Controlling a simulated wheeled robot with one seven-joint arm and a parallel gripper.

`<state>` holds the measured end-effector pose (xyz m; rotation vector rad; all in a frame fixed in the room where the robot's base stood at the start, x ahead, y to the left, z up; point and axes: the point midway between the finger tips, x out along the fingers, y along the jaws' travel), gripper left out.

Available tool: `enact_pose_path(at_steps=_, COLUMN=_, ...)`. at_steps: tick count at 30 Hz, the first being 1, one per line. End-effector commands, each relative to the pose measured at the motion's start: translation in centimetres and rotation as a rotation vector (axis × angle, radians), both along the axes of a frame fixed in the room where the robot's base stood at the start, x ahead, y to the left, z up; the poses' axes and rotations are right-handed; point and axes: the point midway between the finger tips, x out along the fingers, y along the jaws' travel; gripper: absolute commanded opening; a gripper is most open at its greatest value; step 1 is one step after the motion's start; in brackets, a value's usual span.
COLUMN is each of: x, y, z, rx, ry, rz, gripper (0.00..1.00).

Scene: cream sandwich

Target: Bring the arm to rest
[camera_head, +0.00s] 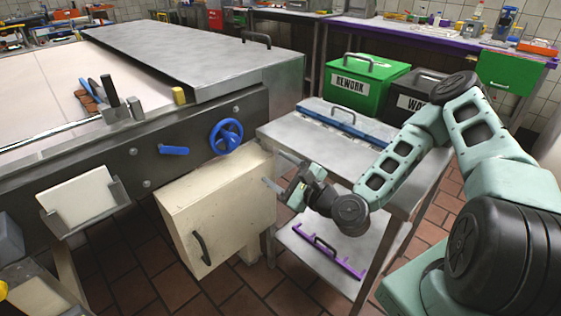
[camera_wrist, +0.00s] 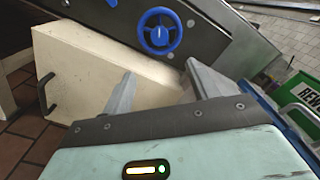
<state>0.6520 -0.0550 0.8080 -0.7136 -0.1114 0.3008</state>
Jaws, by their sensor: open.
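My gripper (camera_head: 279,171) is open and empty in the head view, in the air between the cream cabinet and the metal side table. My pale green arm reaches in from the right with its elbow raised. In the wrist view my gripper (camera_wrist: 160,88) shows two grey fingers spread apart with nothing between them. Beyond the fingers are the cream cabinet (camera_wrist: 85,70) and the blue handwheel (camera_wrist: 160,31). The cabinet also shows in the head view (camera_head: 225,215).
The metal side table (camera_head: 285,135) holds a blue-edged tool (camera_head: 350,122); a purple bar (camera_head: 325,250) lies on its lower shelf. A green REWORK bin (camera_head: 350,90) and a dark bin (camera_head: 405,105) stand behind. The large machine (camera_head: 190,55) fills the left. Tiled floor shows in front.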

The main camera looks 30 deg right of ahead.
Motion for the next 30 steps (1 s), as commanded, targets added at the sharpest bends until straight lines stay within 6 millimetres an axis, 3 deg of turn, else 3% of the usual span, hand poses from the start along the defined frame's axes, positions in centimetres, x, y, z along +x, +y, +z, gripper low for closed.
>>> enact_pose_path(at_steps=21, x=-0.3, y=0.2, z=0.0, rx=-0.013, ry=0.001, rz=0.012, gripper=0.59)
enact_pose_path(at_steps=26, x=-1.0, y=3.4, z=0.0, rx=-0.205, ry=0.027, rz=0.173, gripper=0.59)
enact_pose_path(at_steps=30, x=-2.9, y=7.6, z=-0.5, rx=-0.543, ry=0.051, rz=0.447, gripper=0.59)
